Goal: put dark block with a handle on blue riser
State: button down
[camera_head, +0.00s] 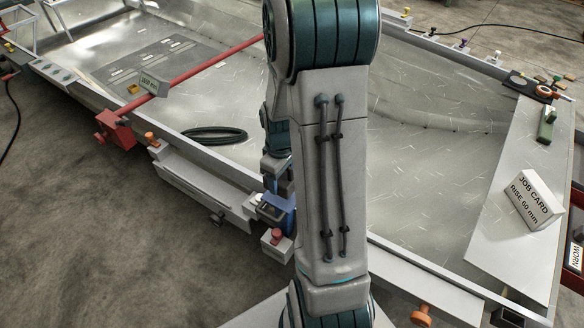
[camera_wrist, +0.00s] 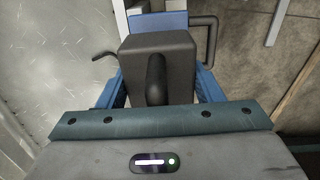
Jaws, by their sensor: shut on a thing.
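A dark block (camera_wrist: 158,46) fills the upper middle of the wrist view, with a rounded black bar on the face toward me. A bent dark handle (camera_wrist: 211,38) stands out on its right, and a small dark hook shows at its left. My gripper (camera_wrist: 158,88) has blue fingers on both sides of the block and is shut on it. A blue piece (camera_wrist: 160,22), perhaps the blue riser, shows just beyond the block; I cannot tell whether they touch. In the head view my arm hides most of the gripper and the block.
A metal hull (camera_head: 430,130) spreads behind my arm. A red bar (camera_head: 205,68) crosses it with a red clamp (camera_head: 116,130) at the edge. A coiled hose (camera_head: 215,134) lies inside. A job card (camera_head: 533,200) reading "RISE 60 mm" stands right. A ledge (camera_head: 205,185) runs along the near side.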

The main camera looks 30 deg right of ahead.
aim_at(281, 187)
jog(key=shift+f, duration=1.95)
jog(key=shift+f, duration=0.2)
jog(key=shift+c, duration=2)
grip_release()
jog(key=shift+a, duration=0.1)
notch_tip(281, 187, up, 12)
jog(key=shift+r+p, duration=0.1)
jog(key=shift+p, duration=0.3)
jog(key=s+a+r+m+t, duration=0.2)
jog(key=s+a+r+m, duration=0.3)
jog(key=s+a+r, duration=0.5)
jog(key=shift+s+a+r+t, duration=0.2)
jog(key=shift+s+a+t, duration=0.1)
jog(key=shift+s+a, duration=0.75)
